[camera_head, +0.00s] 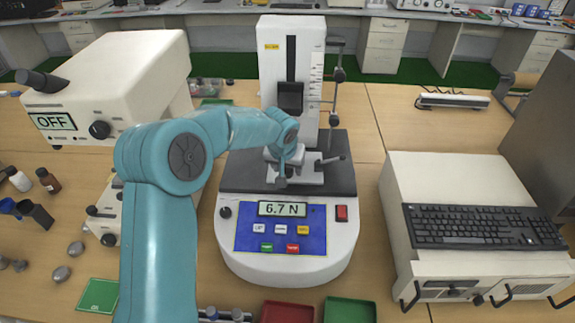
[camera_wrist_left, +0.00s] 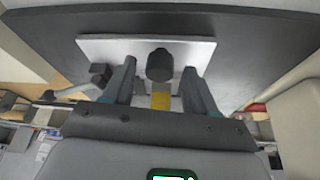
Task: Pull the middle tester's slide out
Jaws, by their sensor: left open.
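The middle tester (camera_head: 345,228) is a white machine with a dark deck, a tall column (camera_head: 275,65) and a front panel reading 6.7 N (camera_head: 283,209). My left gripper (camera_head: 283,172) is over its deck, in front of the column, and largely hides what is there. In the left wrist view, the two fingers of my left gripper (camera_wrist_left: 158,75) are open on either side of a black knob (camera_wrist_left: 160,62). The knob stands against a silver plate (camera_wrist_left: 105,47). I cannot tell whether the fingers touch it. My right gripper is not in view.
A white tester (camera_head: 110,75) with an OFF display stands at the left. A keyboard (camera_head: 480,225) lies on a beige unit (camera_head: 425,170) at the right. Red (camera_head: 287,312) and green (camera_head: 350,310) trays sit at the front edge. Small bottles (camera_head: 47,180) stand at far left.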

